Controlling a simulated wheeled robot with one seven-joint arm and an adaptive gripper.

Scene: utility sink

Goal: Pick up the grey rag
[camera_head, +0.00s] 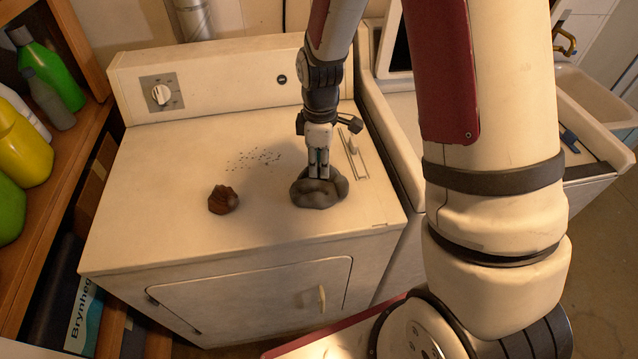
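The grey rag (320,195) is a crumpled lump on the white top of the dryer (180,230), right of its middle. My gripper (318,172) points down from above with its fingertips at the top of the rag, touching it or partly sunk into it. The fingers look close together. I cannot tell whether they are shut on the cloth, and the rag appears to rest on the dryer top.
A brown crumpled rag (223,199) lies to the left. Dark specks (254,159) are scattered behind it. A shelf with bottles (25,145) stands at the left edge. A sink (592,100) is at the right. My arm hides much of the right side.

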